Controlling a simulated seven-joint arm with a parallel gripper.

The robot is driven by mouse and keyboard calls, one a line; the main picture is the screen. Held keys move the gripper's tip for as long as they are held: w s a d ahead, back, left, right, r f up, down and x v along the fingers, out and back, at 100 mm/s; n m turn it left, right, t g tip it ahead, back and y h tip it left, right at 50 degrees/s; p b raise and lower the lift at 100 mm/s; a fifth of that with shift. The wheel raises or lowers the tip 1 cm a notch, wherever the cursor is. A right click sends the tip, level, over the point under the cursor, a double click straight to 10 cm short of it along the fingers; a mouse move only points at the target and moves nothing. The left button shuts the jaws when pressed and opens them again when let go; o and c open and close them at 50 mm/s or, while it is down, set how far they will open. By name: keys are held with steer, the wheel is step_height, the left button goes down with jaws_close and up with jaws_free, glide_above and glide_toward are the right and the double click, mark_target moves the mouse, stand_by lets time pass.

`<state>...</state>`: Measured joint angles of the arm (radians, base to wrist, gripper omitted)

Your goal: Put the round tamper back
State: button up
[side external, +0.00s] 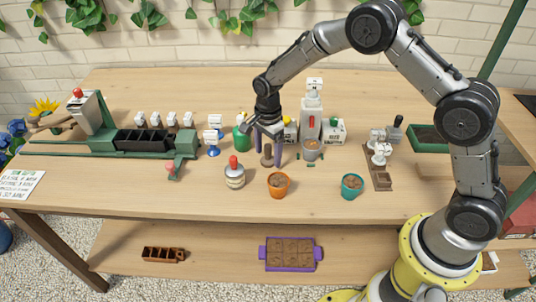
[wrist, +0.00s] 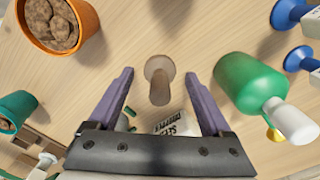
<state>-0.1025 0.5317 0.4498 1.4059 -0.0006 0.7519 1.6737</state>
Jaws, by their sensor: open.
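The round tamper, a brown wooden piece with a round top (wrist: 158,68), stands on the tabletop in the middle of the wrist view. In the side view the tamper (side external: 267,158) shows below my wrist. My gripper (side external: 269,148) is open, with its purple fingers pointing down on either side of the tamper. In the wrist view my gripper (wrist: 158,80) has a clear gap between each finger and the tamper. I cannot tell from these views which spot is the tamper's own place.
A green bottle (wrist: 248,82) stands close by my right finger in the wrist view. A brown rack (side external: 380,178) lies right. The front table edge is clear.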

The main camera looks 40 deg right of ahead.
mark_target(268, 144)
step_height(268, 144, up, 10)
steer(key=shift+f, duration=0.15)
steer(key=shift+s+r, duration=0.15)
steer(key=shift+r, duration=0.85)
steer(key=s+d+r+n+t, duration=0.3)
steer(key=s+r+n, duration=0.6)
steer(key=s+r, duration=0.6)
steer(key=s+d+f+n+t, duration=0.1)
steer(key=s+n, duration=0.3)
steer(key=s, duration=0.4)
steer(key=s+d+f+n+t, duration=0.1)
steer(key=s+n, duration=0.4)
steer(key=s, duration=0.3)
steer(key=shift+s+t, duration=0.2)
steer(key=shift+t, duration=0.1)
